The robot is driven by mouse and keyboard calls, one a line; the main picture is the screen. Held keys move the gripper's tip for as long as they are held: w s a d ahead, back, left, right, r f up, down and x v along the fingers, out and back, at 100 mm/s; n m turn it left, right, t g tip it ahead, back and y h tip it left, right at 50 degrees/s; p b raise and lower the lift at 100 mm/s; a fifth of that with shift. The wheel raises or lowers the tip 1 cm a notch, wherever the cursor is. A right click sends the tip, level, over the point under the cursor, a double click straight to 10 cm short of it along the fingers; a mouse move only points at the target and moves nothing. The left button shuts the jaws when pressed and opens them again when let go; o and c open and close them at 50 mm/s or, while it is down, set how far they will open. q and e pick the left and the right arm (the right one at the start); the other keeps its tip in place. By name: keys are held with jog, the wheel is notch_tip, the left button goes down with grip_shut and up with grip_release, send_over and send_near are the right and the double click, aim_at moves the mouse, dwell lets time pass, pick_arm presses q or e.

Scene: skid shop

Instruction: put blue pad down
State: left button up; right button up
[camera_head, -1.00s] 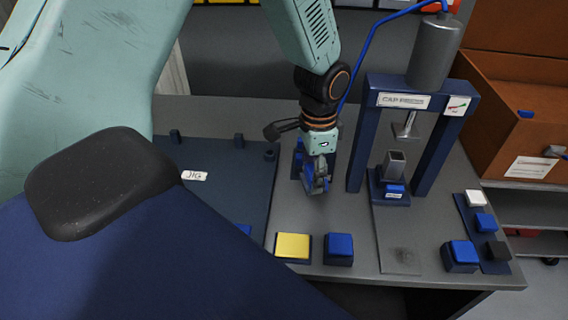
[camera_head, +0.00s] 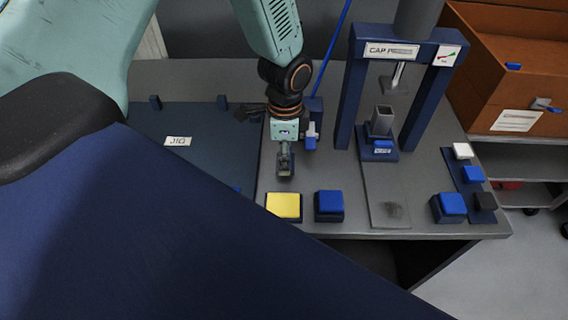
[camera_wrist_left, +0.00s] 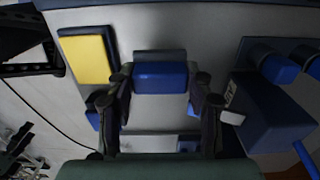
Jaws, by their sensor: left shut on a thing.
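My left gripper (camera_head: 285,166) points down over the grey bench, just behind the yellow pad as the head view shows it. In the left wrist view, its two fingers (camera_wrist_left: 162,88) flank a blue pad (camera_wrist_left: 160,76), and it is shut on that pad. In the head view the held pad is mostly hidden by the fingers. How far it is above the bench is hard to tell. Another blue pad (camera_head: 329,203) sits on a dark base right of the yellow pad. My right gripper is not in view.
The yellow pad (camera_head: 284,206) sits near the front edge. A dark jig plate (camera_head: 205,140) lies left. The cap press (camera_head: 354,85) stands right, with a nest block (camera_head: 378,145) under it. Several small pads stand at the right edge. A brown box (camera_head: 490,95) is beyond.

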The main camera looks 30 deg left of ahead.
pick_arm(q)
jog(key=f, duration=0.3)
jog(key=shift+s, duration=0.25)
jog(key=shift+w+a+f, duration=0.1)
jog(key=shift+w+f, duration=0.05)
jog(key=shift+w, duration=0.05)
jog(key=shift+f, duration=0.1)
jog(key=o, duration=0.7)
jog(key=shift+s+d, duration=0.15)
jog(key=shift+d, duration=0.05)
jog(key=o, duration=0.3)
jog(key=shift+a, duration=0.15)
